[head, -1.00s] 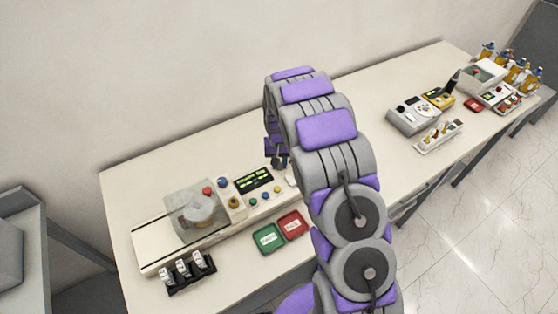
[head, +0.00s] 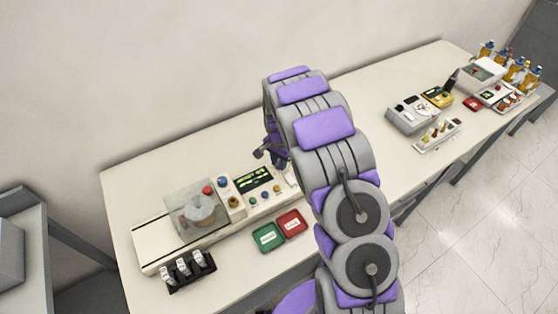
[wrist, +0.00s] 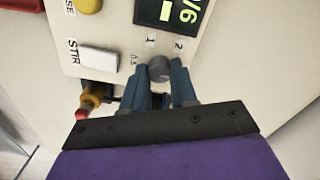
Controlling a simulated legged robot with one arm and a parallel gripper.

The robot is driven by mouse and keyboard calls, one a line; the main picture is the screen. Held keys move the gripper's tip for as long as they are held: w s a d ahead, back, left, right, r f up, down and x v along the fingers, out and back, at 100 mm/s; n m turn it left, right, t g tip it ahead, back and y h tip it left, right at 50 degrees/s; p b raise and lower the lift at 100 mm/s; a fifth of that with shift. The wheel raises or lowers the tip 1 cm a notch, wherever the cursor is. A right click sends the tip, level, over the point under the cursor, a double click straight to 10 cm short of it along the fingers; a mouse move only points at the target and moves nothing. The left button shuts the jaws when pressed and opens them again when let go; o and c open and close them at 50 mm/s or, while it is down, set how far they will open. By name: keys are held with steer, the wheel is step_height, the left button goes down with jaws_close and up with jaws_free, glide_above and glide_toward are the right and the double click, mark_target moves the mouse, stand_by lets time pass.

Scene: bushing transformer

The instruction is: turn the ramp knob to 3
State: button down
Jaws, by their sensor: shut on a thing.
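In the wrist view a small round grey knob (wrist: 159,67) sits on the pale panel of the machine. The marks 0.5, 1 and 2 are printed around its upper side; no 3 is readable. My gripper (wrist: 160,76) has its blue fingers shut on the knob, one on each side. The fingers hide the knob's lower side, and I cannot make out a pointer. In the head view the machine's panel (head: 237,208) stands on the left of the bench, with my arm across its right end.
A lit display (wrist: 180,12) is above the knob. A white button (wrist: 98,59) marked STIR and a red-tipped yellow part (wrist: 93,112) are to the left. A green tray (head: 267,237) and a red tray (head: 292,222) lie before the machine.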

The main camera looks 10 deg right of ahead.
mark_target(278, 164)
stand_by(0.5)
steer(key=c, duration=0.9)
jaws_free()
steer(key=shift+a, duration=0.15)
steer(key=shift+r, duration=0.15)
step_height(278, 164, up, 17)
steer(key=shift+p, duration=0.35)
steer(key=s+d+r+n+b, duration=0.1)
steer(key=s+r+n+b, duration=0.15)
steer(key=s, duration=0.75)
steer(key=s+r+n+b, duration=0.1)
steer(key=s+r, duration=0.3)
steer(key=s, duration=0.6)
steer(key=s+f+n+b, duration=0.1)
steer(key=s+n, duration=0.1)
steer(key=s, duration=0.5)
steer(key=s+f+n+g+b, duration=0.1)
steer(key=s+n, duration=0.1)
steer(key=s, duration=0.6)
steer(key=s+a+f+n+b, duration=0.1)
steer(key=s+n, duration=0.1)
steer(key=s, duration=0.5)
steer(key=shift+s+f+g, duration=0.15)
steer(key=shift+f+g, duration=0.15)
steer(key=shift+g, duration=0.1)
